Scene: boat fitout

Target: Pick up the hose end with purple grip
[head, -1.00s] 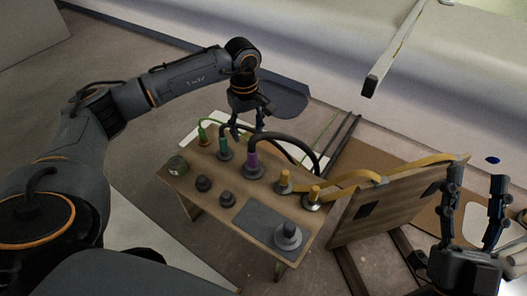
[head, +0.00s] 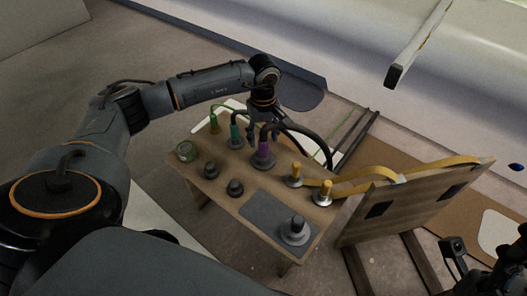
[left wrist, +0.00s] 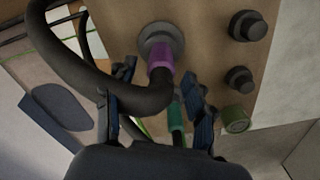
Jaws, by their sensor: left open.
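The hose end with purple grip (head: 263,149) stands upright in a round grey base on the wooden table (head: 250,192). Its black hose curves away to the right and behind. In the left wrist view the purple grip (left wrist: 160,60) is at top centre, just beyond the fingertips. My left gripper (head: 266,134) is open above and close around the purple hose end; in the left wrist view its fingers (left wrist: 160,85) stand on both sides of the black hose. Contact cannot be told. My right gripper (head: 480,255) is partly cut off at the lower right, away from the table.
The teal-grip hose end (head: 236,134) and green-grip hose end (head: 214,124) stand left of the purple one. Two yellow hose ends (head: 296,173) stand to its right. Black knobs (head: 211,169), a green can (head: 187,151) and a grey pad with a plug (head: 295,231) fill the front.

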